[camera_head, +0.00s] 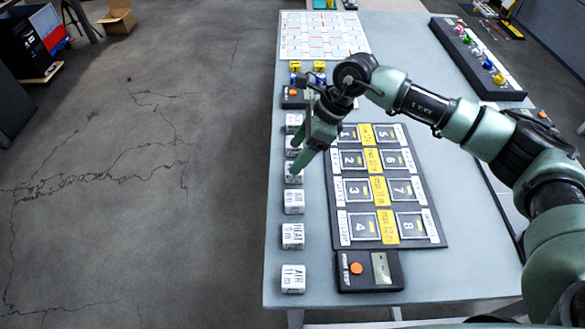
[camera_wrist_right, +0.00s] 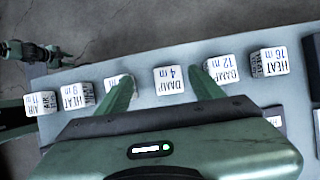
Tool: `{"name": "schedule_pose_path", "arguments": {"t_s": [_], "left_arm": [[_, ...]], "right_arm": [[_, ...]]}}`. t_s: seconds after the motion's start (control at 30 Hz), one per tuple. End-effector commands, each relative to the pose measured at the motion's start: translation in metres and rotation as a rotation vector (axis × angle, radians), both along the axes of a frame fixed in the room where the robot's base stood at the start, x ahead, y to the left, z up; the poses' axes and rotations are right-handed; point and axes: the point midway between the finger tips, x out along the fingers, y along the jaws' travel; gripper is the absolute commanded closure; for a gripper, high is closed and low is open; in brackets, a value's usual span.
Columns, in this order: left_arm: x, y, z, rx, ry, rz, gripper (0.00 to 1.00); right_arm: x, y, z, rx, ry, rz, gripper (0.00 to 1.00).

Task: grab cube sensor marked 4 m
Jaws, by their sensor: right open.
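The white cube marked DAMP 4 m (camera_wrist_right: 170,80) sits on the table between the two fingers of my right gripper (camera_wrist_right: 162,74) in the right wrist view. The gripper is open, with a gap on each side of the cube. In the head view my right gripper (camera_head: 296,158) reaches down over the row of cubes at the table's left edge, its fingers partly covering the cubes below. The cube marked DAMP 12 m (camera_wrist_right: 222,76) is just beyond the right finger. Another cube (camera_wrist_right: 117,84) is partly hidden behind the left finger.
More cubes stand in the row, such as AIR 11 m (camera_head: 293,279) and HEAT (camera_head: 292,236). Right of the row lie a black board with numbered slots (camera_head: 440,225) and a device with an orange button (camera_head: 357,282). The table's left edge (camera_head: 269,240) is close to the cubes.

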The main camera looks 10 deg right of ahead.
Motion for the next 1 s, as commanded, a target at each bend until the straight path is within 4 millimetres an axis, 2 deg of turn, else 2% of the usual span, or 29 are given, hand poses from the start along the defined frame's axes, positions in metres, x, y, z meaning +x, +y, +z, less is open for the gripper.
{"name": "schedule_pose_path", "arguments": {"t_s": [0.03, 0.13, 0.37, 0.63, 0.93, 0.97, 1.0], "left_arm": [[-0.001, 0.0, -0.001, 0.0, 0.001, 0.0, 0.64], [-0.001, 0.0, 0.001, -0.001, 0.001, -0.001, 0.64], [-0.004, 0.0, 0.008, -0.001, 0.006, -0.001, 0.64], [-0.005, 0.0, 0.018, 0.0, 0.007, -0.001, 0.64], [-0.005, 0.0, 0.018, 0.0, 0.007, -0.001, 0.64], [-0.005, 0.0, 0.018, 0.0, 0.007, -0.001, 0.64], [-0.005, 0.0, 0.018, -0.001, 0.006, -0.001, 0.64]], "right_arm": [[0.003, -0.011, -0.002, -0.038, -0.002, 0.0, 0.33], [0.005, -0.017, -0.009, -0.07, -0.001, 0.002, 0.33], [0.007, -0.007, -0.033, -0.068, 0.0, 0.003, 0.33], [0.011, 0.004, -0.069, -0.064, -0.001, 0.003, 0.33], [0.011, 0.007, -0.075, -0.063, -0.002, 0.003, 0.33], [0.011, 0.007, -0.075, -0.063, -0.002, 0.003, 0.38], [0.011, 0.007, -0.075, -0.063, -0.002, 0.003, 0.49]]}}
